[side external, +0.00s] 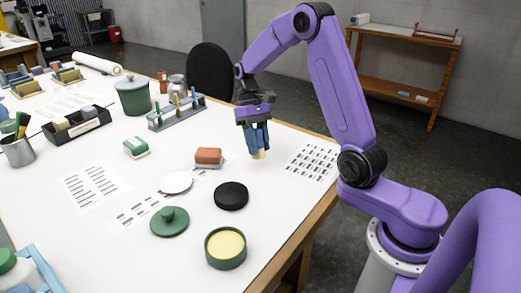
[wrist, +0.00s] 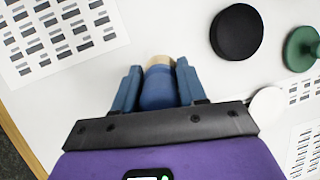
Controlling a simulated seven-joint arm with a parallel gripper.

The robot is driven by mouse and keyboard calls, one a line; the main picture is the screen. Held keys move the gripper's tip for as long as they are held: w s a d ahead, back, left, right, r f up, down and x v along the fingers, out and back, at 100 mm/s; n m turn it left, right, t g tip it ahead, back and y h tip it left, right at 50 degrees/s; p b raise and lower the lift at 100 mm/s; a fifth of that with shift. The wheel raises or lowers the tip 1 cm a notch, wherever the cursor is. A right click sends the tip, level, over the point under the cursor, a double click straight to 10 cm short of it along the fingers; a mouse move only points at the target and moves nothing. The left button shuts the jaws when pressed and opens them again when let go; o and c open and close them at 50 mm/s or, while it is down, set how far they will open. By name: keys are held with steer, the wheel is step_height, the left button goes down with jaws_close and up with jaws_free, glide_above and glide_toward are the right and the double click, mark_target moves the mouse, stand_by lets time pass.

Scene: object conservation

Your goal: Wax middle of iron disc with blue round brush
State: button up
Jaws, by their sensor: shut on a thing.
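My gripper (side external: 257,140) is shut on the blue round brush (wrist: 158,88), which points downward with its pale bristles (side external: 258,154) low over the table's right side. Whether the bristles touch the table is unclear. A dark round disc (side external: 231,196), which looks like the iron disc, lies flat in front of the gripper; it also shows at the top of the wrist view (wrist: 236,31). An open green tin of pale yellow wax (side external: 226,245) stands nearer the table's front edge. Its knobbed green lid (side external: 170,222) lies to the left and shows in the wrist view (wrist: 301,48).
A pale round plate (side external: 176,183), a red-brown block brush (side external: 208,157) and a green block brush (side external: 136,147) lie left of the gripper. A grey rack of tools (side external: 177,112) and a green lidded pot (side external: 132,97) stand behind. A printed sheet (side external: 312,161) lies right.

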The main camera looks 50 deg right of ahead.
steer(key=s+a+r, duration=0.1)
steer(key=a+r, duration=0.4)
steer(key=a, duration=0.4)
steer(key=s+a+r, duration=0.1)
steer(key=a+r, duration=0.5)
steer(key=a, duration=0.3)
steer(key=shift+g+h, duration=0.3)
steer(key=shift+d+f, duration=0.15)
steer(key=shift+f, duration=2.2)
